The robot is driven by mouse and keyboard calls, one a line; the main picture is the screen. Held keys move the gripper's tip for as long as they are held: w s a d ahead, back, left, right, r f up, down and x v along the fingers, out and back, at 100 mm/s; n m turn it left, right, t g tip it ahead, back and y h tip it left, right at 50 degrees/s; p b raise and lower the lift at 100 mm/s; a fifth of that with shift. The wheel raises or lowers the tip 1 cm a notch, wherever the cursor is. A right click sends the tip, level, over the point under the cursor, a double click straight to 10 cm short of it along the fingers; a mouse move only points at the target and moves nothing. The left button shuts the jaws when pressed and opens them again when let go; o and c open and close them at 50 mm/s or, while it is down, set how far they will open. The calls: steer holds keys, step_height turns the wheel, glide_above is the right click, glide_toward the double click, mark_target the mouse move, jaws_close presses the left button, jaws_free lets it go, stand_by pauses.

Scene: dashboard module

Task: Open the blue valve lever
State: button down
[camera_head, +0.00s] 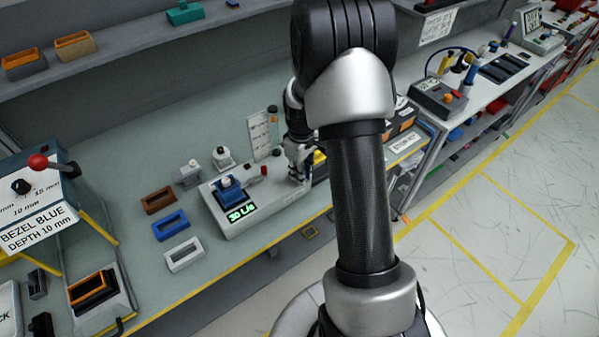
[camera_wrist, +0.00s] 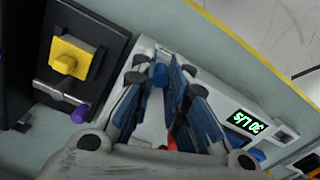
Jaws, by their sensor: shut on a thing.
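The rest of the lever is hidden by the fingers. In the head view my gripper (camera_head: 298,168) is at the right end of the module (camera_head: 262,212), and the lever cannot be made out there. The display also shows in the head view (camera_head: 241,212), at the module's near left. A red part (camera_wrist: 171,143) shows between the fingers.
A dark unit with a yellow block (camera_wrist: 68,60) and a purple knob (camera_wrist: 80,113) stands close beside the module. A blue block (camera_head: 229,187) sits on the module's left part. Brown, blue and white frames (camera_head: 184,254) lie to the left.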

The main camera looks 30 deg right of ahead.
steer(key=shift+d, duration=0.1)
stand_by(0.4)
steer(key=c, duration=1.5)
jaws_free()
steer(key=shift+c, duration=0.2)
step_height(320, 180, up, 12)
